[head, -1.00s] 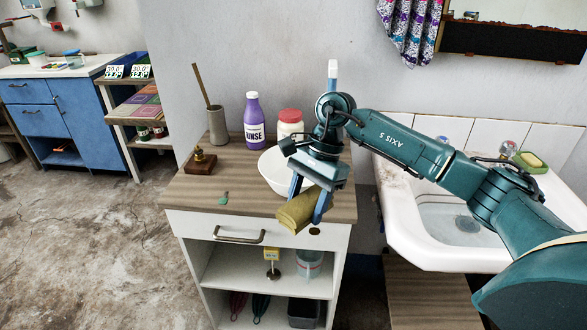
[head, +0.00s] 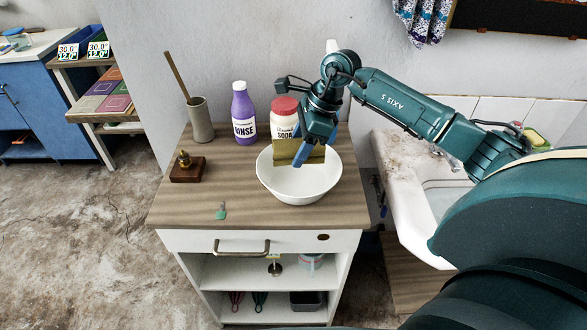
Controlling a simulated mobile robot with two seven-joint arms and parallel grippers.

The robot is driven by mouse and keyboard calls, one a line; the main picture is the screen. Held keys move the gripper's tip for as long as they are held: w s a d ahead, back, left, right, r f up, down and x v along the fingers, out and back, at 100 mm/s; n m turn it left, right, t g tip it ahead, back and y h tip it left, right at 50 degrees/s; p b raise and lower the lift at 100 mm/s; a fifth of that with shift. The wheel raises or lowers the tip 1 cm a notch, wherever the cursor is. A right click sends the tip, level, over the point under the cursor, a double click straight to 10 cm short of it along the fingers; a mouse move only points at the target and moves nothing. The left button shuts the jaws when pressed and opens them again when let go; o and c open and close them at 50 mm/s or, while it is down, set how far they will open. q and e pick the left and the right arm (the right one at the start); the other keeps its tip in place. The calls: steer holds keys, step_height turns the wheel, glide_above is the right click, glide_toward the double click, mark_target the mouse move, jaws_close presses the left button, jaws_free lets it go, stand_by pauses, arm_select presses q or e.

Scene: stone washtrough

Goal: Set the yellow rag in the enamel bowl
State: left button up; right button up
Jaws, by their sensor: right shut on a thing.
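The white enamel bowl (head: 300,188) stands on the wooden top of the cabinet, and its visible inside is bare. My right gripper (head: 308,156) is shut on the yellow rag (head: 287,153), which looks olive-yellow and hangs over the back part of the bowl. The rag appears to be above the bowl's floor; I cannot tell whether it touches the rim. The gripper fingers hide part of the rag. My left gripper is not in view.
A soda jar with a red lid (head: 284,106) stands close behind the rag. A purple rinse bottle (head: 243,114), a grey pot with a stick (head: 200,122), a small wooden block (head: 188,168) and a green tag (head: 221,211) are left of the bowl. A sink (head: 405,190) is right.

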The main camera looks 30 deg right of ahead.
mark_target(293, 183)
steer(key=f, duration=0.3)
steer(key=shift+s, duration=0.2)
step_height(293, 183, down, 4)
steer(key=shift+f+p, duration=0.15)
steer(key=shift+p, duration=0.25)
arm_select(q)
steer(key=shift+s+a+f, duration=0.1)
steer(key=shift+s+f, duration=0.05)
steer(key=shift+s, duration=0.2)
arm_select(e)
steer(key=shift+f, duration=0.1)
steer(key=shift+f, duration=0.15)
steer(key=o, duration=0.7)
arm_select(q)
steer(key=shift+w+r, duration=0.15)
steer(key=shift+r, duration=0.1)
arm_select(e)
steer(key=o, duration=0.4)
steer(key=shift+c, duration=0.2)
